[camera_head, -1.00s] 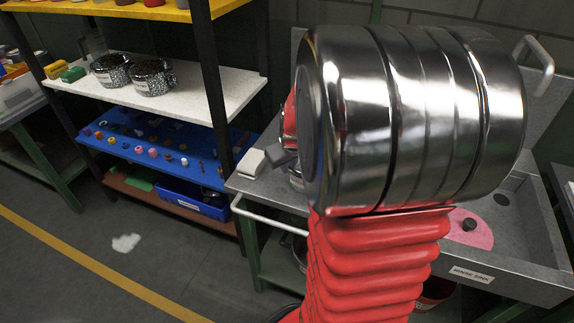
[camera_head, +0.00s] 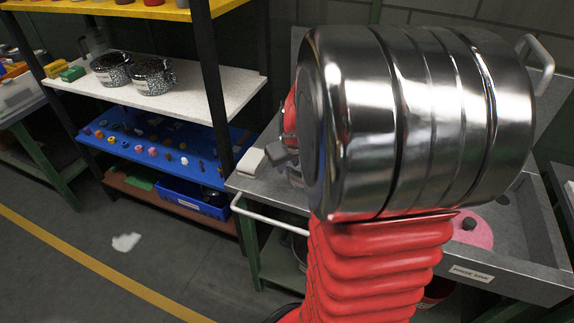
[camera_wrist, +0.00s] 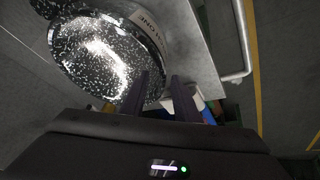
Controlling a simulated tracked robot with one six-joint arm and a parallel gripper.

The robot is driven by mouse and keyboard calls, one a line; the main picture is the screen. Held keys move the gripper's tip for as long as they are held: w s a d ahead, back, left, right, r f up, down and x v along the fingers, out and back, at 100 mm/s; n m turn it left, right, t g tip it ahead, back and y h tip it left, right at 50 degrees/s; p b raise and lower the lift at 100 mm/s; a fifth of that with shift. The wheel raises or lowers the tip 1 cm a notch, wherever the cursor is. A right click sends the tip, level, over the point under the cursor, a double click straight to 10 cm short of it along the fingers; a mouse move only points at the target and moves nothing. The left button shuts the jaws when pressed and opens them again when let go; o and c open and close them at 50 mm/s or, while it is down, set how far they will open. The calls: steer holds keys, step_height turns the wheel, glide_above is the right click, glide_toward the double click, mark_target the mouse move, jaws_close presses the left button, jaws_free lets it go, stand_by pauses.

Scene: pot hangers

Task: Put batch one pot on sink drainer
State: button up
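In the wrist view a black-and-white speckled pot (camera_wrist: 100,55) with a white label ending in "ONE" lies just beyond my fingers, against a grey metal surface (camera_wrist: 195,45). My gripper (camera_wrist: 160,95) has its two dark fingers apart. The left finger overlaps the pot's edge in the picture; I cannot tell whether it touches. Nothing is clearly held between the fingers. In the head view my arm hides most of the gripper, and only a grey part of it (camera_head: 279,154) shows at the left of the sink unit. The sink drainer (camera_head: 262,190) shows beside it, partly hidden.
Two speckled pots (camera_head: 152,77) stand on the white shelf at the left. A white block (camera_head: 250,161) sits at the drainer's left corner. A pink disc with a dark knob (camera_head: 474,232) lies in the rinse sink (camera_head: 530,255). A white rail (camera_head: 268,220) runs along the front.

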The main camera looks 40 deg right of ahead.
steer(key=v, duration=1.1)
steer(key=shift+r, duration=0.15)
steer(key=shift+s+a, duration=0.1)
steer(key=s+a+r+n+y, duration=0.1)
steer(key=s+a, duration=0.3)
steer(key=a, duration=0.8)
steer(key=s+a+n+t+y, duration=0.1)
steer(key=s+a, duration=0.4)
steer(key=a, duration=0.8)
steer(key=shift+r+y, duration=0.3)
steer(key=shift+r, duration=0.1)
